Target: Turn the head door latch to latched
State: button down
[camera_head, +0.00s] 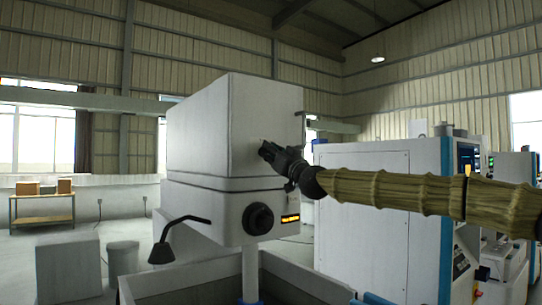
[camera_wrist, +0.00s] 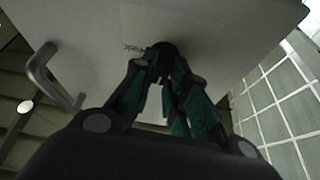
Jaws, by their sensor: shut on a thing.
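The machine head is a white box (camera_head: 215,125) on a column in the middle of the head view. My gripper (camera_head: 268,150) reaches in from the right and its fingertips are at the box's right-hand face. In the wrist view my gripper (camera_wrist: 162,68) has its fingers closed in around a small dark latch knob (camera_wrist: 163,48) on the pale door face (camera_wrist: 215,45). Small printed lettering, partly covered, shows beside the knob. The fingers hide most of the latch, so I cannot tell which way it points. In the head view the gripper covers it.
A grey bar handle (camera_wrist: 42,75) stands out from the door left of my fingers in the wrist view. Below the box are a black round knob (camera_head: 258,219) and a black lever (camera_head: 178,232). A large white cabinet (camera_head: 365,220) stands close at right, behind my arm.

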jog(key=shift+d+r+m+g+h+p, duration=0.15)
jog(key=shift+m+h+p, duration=0.85)
jog(key=shift+m, duration=2.4)
jog(key=shift+r+m+g+h+p, duration=0.1)
jog(key=shift+m+g+h+p, duration=0.2)
jog(key=shift+m+h, duration=2.3)
jog(key=shift+d+r+m+g+h+p, duration=0.15)
jog(key=shift+m+h+p, duration=0.45)
jog(key=shift+m, duration=3.6)
jog(key=shift+a+f, duration=0.1)
jog(key=c, duration=1.7)
grip_release()
jog(key=shift+o, duration=1.4)
jog(key=shift+f, duration=0.1)
jog(key=shift+w+f, duration=0.15)
